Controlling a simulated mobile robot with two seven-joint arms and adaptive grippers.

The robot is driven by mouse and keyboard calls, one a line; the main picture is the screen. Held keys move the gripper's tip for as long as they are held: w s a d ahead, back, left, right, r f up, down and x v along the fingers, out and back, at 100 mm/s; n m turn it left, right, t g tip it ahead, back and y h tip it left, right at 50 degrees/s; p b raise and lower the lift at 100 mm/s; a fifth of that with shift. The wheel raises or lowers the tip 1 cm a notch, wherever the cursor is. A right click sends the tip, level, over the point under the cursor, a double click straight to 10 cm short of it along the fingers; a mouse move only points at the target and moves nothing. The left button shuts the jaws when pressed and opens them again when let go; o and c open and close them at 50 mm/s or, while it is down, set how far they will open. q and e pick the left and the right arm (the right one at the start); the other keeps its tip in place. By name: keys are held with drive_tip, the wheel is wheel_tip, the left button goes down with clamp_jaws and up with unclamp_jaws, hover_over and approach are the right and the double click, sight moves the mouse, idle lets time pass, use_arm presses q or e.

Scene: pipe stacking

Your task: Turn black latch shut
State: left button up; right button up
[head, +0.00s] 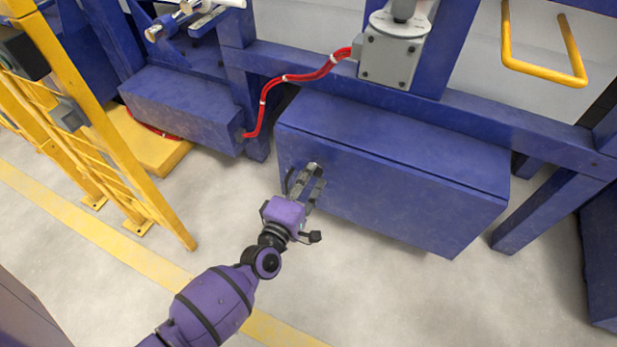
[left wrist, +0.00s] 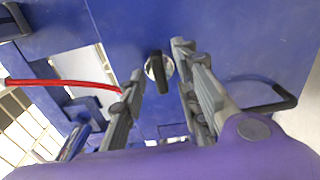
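The black latch (left wrist: 160,78) is a short bar on a round silver plate, in the left wrist view. There the bar runs nearly up and down the picture. It is set in the face of a blue box (head: 400,195). My left gripper (head: 314,172) is at the left part of the box's front in the head view. In the left wrist view its fingers (left wrist: 158,60) are apart, one on each side of the latch. I cannot tell whether they touch it. The latch is hidden in the head view. My right gripper is not in view.
A black curved handle (left wrist: 275,102) stands out from the blue surface in the left wrist view. A red cable (head: 300,78) runs above the box. A yellow railing (head: 100,110) stands at the left. The floor in front is clear.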

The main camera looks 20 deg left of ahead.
use_arm(q)
drive_tip(key=s, duration=1.2)
drive_tip(key=shift+a, duration=0.2)
